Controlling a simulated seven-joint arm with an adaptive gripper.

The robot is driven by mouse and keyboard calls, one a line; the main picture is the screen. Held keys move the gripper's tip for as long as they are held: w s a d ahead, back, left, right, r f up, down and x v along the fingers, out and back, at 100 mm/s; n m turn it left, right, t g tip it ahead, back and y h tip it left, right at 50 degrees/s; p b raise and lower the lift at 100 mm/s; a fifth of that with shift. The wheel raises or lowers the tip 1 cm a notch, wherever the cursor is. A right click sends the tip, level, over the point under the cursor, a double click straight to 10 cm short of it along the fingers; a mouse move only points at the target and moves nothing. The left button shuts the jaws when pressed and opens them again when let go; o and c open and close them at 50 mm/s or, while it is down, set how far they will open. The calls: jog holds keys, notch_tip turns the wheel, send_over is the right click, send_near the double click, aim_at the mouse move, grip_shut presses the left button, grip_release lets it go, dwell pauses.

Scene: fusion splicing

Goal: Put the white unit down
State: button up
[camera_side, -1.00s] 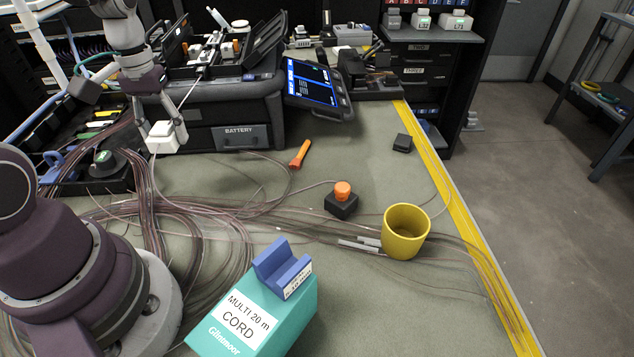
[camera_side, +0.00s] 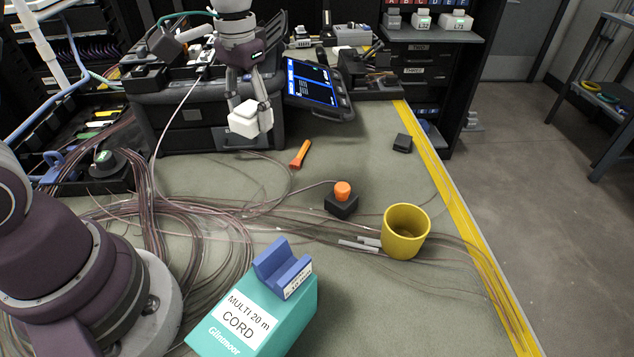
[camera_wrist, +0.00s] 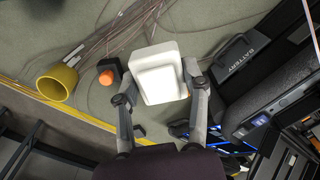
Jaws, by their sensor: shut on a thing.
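The white unit (camera_side: 250,119) is a small white block with a raised, stepped top. My gripper (camera_side: 250,108) is shut on it, with a finger on each side. In the side view the unit hangs in front of the black splicer case, and it looks clear of the mat. In the wrist view the white unit (camera_wrist: 160,76) sits between the two fingers of my gripper (camera_wrist: 160,98) and hides the mat beneath it.
An orange torch (camera_side: 301,154) and a black box with an orange button (camera_side: 342,199) lie on the green mat. A yellow cup (camera_side: 405,232) and a teal cord box (camera_side: 262,318) stand nearer. Cables cross the mat. A tilted screen (camera_side: 311,83) is close on the right.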

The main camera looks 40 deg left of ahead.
jog(key=s+a+f+n, duration=0.1)
jog(key=s+f+n, duration=0.1)
jog(key=s+f, duration=0.1)
jog(key=s+a+f+n, duration=0.1)
jog(key=s+f+n, duration=0.2)
jog(key=s, duration=0.2)
jog(key=s+a+f+n, duration=0.1)
jog(key=s+f+n, duration=0.1)
jog(key=s+f, duration=0.1)
jog(key=shift+s+f, duration=0.3)
jog(key=shift+s, duration=0.4)
jog(key=shift+w+a+f+n, duration=0.1)
jog(key=shift+w+f+n, duration=0.05)
jog(key=shift+w+n, duration=0.15)
send_over(250, 174)
jog(key=shift+s+f, duration=0.25)
jog(key=shift+f, duration=0.45)
jog(key=shift+w+f, duration=0.2)
jog(key=shift+f, duration=1.55)
jog(key=shift+f, duration=0.1)
jog(key=o, duration=1.1)
jog(key=shift+o, duration=0.2)
